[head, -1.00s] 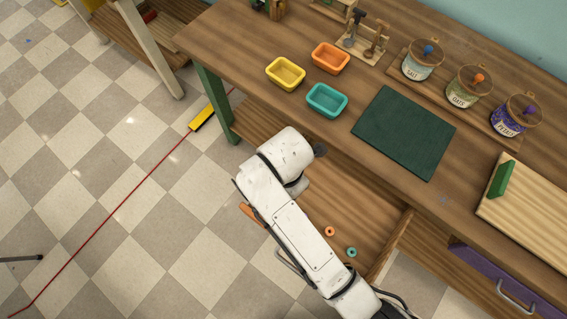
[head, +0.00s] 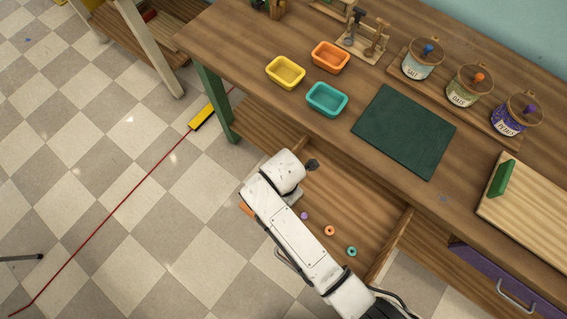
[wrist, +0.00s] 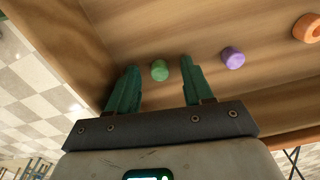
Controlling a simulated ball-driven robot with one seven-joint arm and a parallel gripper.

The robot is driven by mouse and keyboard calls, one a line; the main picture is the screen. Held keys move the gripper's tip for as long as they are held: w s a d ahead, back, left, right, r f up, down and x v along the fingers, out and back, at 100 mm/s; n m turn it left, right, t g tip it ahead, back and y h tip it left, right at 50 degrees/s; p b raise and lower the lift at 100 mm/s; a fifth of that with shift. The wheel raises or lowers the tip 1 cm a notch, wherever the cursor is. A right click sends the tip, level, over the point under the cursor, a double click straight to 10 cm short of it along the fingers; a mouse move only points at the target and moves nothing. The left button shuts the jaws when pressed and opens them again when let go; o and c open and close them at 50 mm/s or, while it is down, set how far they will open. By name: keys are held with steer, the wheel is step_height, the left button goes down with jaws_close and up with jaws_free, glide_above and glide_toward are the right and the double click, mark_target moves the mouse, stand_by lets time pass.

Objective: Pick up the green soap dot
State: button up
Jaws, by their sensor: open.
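The green soap dot (wrist: 160,70) lies on the wooden drawer floor in the wrist view. It shows between the tips of my gripper (wrist: 156,78), whose two green fingers are open on either side of it. The dot appears apart from both fingers, nearer the right one. Whether the fingers are down at its height I cannot tell. In the head view my white arm reaches over the open drawer (head: 375,205), and the green dot and the fingers are hidden there.
A purple dot (head: 304,215) lies in the drawer, also seen in the wrist view (wrist: 232,58). An orange ring (head: 329,231) and a teal ring (head: 351,251) lie farther along. The drawer's side wall (wrist: 60,45) stands close to the left finger. The tabletop (head: 250,40) overhangs the back.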

jaws_close()
stand_by(0.3)
steer(key=shift+r, duration=0.1)
